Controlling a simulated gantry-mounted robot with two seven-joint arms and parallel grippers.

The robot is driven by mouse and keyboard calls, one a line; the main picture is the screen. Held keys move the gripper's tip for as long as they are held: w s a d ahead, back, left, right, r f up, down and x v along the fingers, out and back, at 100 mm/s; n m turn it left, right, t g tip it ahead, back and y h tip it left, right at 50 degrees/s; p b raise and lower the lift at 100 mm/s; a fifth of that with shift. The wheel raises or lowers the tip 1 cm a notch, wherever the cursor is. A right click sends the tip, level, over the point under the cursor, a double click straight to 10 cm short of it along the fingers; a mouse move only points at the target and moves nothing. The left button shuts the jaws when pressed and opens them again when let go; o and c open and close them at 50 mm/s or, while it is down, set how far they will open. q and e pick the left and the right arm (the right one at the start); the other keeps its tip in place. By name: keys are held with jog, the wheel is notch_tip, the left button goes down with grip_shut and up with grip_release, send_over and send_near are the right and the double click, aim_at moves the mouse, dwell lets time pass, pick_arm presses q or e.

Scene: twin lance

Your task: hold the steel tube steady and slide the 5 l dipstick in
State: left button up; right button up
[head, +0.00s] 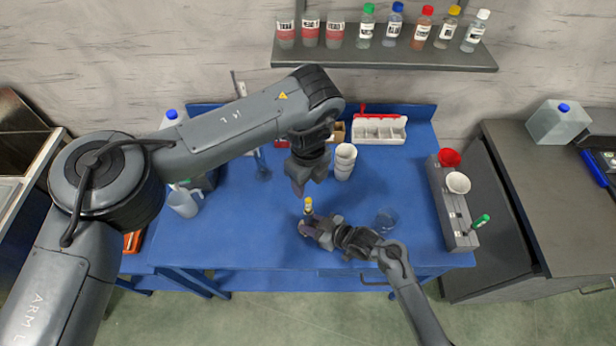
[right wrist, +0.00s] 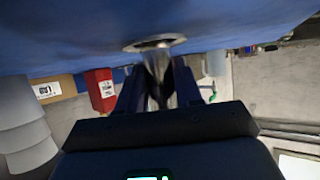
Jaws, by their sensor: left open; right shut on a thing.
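My right gripper (head: 305,229) comes in from the lower right, low over the blue table. In the right wrist view its fingers (right wrist: 157,92) are shut on the grey steel tube (right wrist: 157,66), which has a round flange at its end by the blue surface. A small yellow-topped piece (head: 308,204) stands up by the right gripper; I cannot tell whether it is part of the tube or the dipstick. My left gripper (head: 299,187) is open and points down just above this piece, apart from it. I cannot identify the 5 l dipstick with certainty.
Stacked white cups (head: 345,160) stand right of my left gripper, with a white compartment tray (head: 379,138) behind. A grey rack (head: 455,215) with cups and a green-topped item (head: 480,221) is at the right. A clear jug (head: 184,203) stands left. The middle right of the table is mostly free.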

jog(key=o, duration=0.9)
jog(key=shift+c, duration=0.2)
